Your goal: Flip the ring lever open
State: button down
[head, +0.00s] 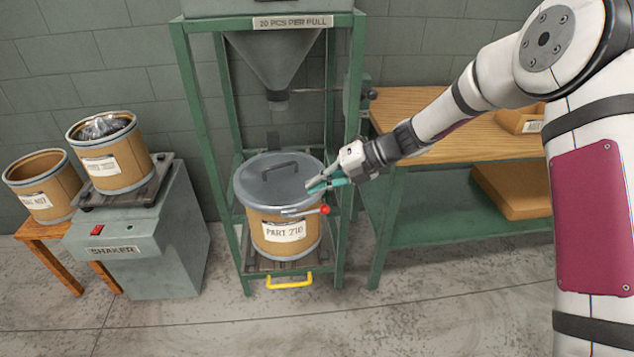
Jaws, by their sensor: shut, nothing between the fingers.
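A drum labelled PART 210 (270,235) stands upright in the green frame, with a grey handled lid (262,182) on top. The ring lever (305,211) is a thin metal bar with a red ball end at the drum's front right, just below the lid rim. It appears to lie along the ring. My gripper (311,188) has teal fingers and is shut and empty. It is at the lid's right edge, a little above the lever's red end. I cannot tell whether the fingertips touch the lid.
The green frame (187,130) has posts on both sides of the drum and a hopper (277,60) above. A yellow handle (289,282) sits below. A wooden workbench (440,150) is at right. A shaker (140,235) with a drum (112,160) stands at left. The front floor is clear.

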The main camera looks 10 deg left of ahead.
jog(key=shift+r, duration=0.1)
dwell(0.3)
jog(key=shift+r+p, duration=0.4)
jog(key=shift+r, duration=0.3)
jog(key=w+d+f+b, duration=0.1)
jog(key=d+f, duration=0.6)
jog(key=d, duration=0.5)
jog(key=shift+d, duration=0.1)
jog(key=shift+r, duration=0.1)
